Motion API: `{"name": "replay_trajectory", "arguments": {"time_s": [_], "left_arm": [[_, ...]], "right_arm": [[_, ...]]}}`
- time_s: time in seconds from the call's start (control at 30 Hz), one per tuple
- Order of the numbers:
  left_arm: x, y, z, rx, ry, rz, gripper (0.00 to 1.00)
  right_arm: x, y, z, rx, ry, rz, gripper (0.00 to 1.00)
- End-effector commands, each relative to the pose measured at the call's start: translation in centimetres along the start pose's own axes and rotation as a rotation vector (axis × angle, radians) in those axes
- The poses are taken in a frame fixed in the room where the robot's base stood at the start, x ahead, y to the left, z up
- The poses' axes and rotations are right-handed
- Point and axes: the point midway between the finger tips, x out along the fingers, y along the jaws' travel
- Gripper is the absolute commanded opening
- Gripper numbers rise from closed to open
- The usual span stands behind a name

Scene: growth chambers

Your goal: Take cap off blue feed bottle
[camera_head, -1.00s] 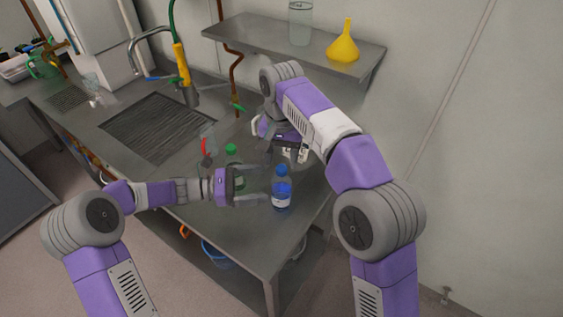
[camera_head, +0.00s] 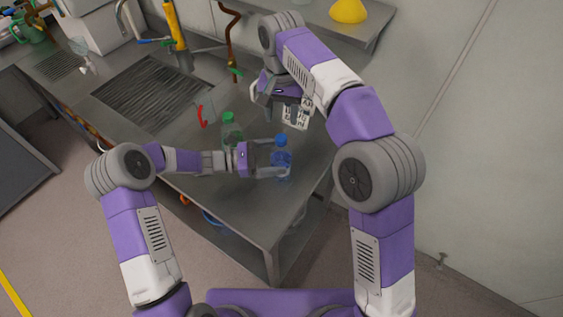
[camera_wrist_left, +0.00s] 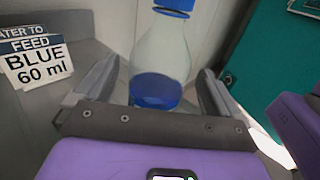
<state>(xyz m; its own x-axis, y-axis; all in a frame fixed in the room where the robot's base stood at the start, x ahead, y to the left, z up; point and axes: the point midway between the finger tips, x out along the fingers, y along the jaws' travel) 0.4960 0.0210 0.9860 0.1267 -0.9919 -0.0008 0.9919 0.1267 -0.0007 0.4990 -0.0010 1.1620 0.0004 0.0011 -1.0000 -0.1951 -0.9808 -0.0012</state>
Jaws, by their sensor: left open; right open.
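The blue feed bottle (camera_head: 282,160) stands upright on the steel counter, with its blue cap (camera_head: 281,141) on. My left gripper (camera_head: 273,158) is open, with its fingers on either side of the bottle. In the left wrist view the clear bottle (camera_wrist_left: 160,62), holding blue liquid, stands between the two open fingers (camera_wrist_left: 155,95), and its blue cap (camera_wrist_left: 175,5) is at the top edge. I see gaps beside the bottle there. My right gripper (camera_head: 278,108) is open, above the counter behind the bottle.
A green-capped bottle (camera_head: 231,128) stands left of my left gripper. A white printed card (camera_head: 297,113), reading "FEED BLUE 60 ml" in the left wrist view (camera_wrist_left: 35,60), is near my right gripper. A sink grid (camera_head: 152,92) lies farther left. The counter's front right is clear.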

Motion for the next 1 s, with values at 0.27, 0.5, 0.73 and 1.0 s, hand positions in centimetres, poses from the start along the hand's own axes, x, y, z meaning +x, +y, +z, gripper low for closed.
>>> {"name": "replay_trajectory", "arguments": {"time_s": [0.27,0.5,0.73,1.0], "left_arm": [[2.4,0.0,0.0,0.001,0.000,0.001,0.97],[2.6,0.1,0.0,0.000,0.000,0.002,0.97],[2.5,0.0,0.0,0.000,0.000,0.002,0.71],[2.5,0.0,0.0,0.000,0.000,0.001,0.30]], "right_arm": [[0.0,0.0,0.0,0.000,0.000,0.000,0.54],[0.0,0.0,0.0,0.000,0.000,0.000,0.54],[0.0,0.0,0.0,0.000,0.000,0.000,0.54],[0.0,0.0,0.0,0.000,0.000,0.000,0.54]]}}
